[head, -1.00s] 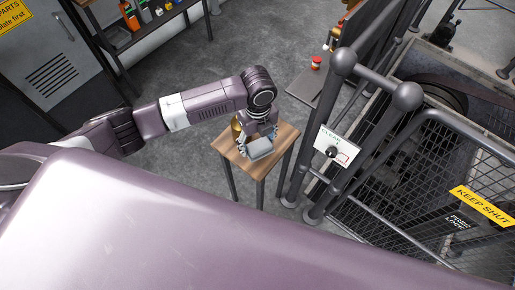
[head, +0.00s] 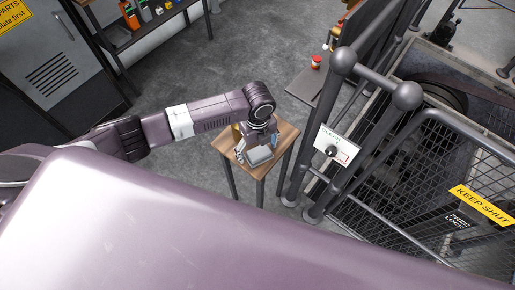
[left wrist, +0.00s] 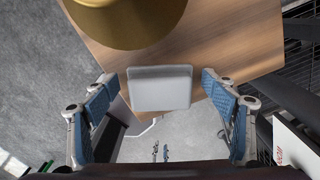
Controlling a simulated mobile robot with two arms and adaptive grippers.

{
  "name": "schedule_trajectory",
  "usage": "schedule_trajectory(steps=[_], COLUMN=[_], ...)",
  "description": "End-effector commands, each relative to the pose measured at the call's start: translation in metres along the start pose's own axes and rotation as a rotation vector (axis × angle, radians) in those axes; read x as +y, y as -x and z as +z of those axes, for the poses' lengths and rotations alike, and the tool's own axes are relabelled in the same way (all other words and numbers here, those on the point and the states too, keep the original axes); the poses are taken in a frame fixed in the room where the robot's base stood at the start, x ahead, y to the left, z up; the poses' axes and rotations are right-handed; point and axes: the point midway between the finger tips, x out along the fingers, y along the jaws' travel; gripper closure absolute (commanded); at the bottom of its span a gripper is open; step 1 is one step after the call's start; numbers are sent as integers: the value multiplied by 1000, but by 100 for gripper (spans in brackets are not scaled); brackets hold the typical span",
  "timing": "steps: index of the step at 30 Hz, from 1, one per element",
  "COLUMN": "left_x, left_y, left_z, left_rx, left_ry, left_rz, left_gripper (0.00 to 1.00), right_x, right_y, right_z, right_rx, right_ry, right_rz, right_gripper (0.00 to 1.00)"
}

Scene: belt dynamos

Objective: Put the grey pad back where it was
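The grey pad (head: 260,157) is at the front part of a small wooden stool top (head: 284,137), below my left gripper (head: 257,147). In the left wrist view the pad (left wrist: 160,88) lies between the two blue-lined fingers (left wrist: 158,78), with a gap on each side. The fingers are open and do not appear to touch it. The pad covers part of the stool's near edge, and I cannot tell whether it rests fully on the top. My right gripper is not in view.
A brass-coloured round object (left wrist: 130,20) stands on the stool, close beyond the pad. To the right are grey railings, a white panel with a black knob (head: 332,151), and a mesh cage with a yellow KEEP SHUT sign (head: 482,205). Open floor lies left of the stool.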

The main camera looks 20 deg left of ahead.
Motion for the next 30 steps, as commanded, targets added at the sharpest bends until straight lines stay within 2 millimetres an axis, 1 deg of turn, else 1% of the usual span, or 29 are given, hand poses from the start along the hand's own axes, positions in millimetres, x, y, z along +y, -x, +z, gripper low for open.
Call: schedule_trajectory(steps=[7, 11, 14, 21, 24, 27, 30], left_x=[0, -1, -2, -2, -1, -1, -1], left_y=[1, 10, 25, 77, 96, 110, 119], left_z=[0, 0, 1, 1, 1, 1, 0], left_rx=[0, 0, 0, -1, -1, -1, 0], left_ry=[0, 0, 0, -1, -1, 1, 1], left_rz=[0, -3, -5, -5, -3, -2, -1], left_gripper=[22, 22, 22, 22, 22, 22, 22], right_x=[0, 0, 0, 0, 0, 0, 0], right_y=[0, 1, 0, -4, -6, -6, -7], right_z=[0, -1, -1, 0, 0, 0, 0], right_rx=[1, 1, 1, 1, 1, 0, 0], right_ry=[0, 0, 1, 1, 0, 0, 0], right_rz=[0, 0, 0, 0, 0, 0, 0], right_gripper=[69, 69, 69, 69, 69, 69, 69])
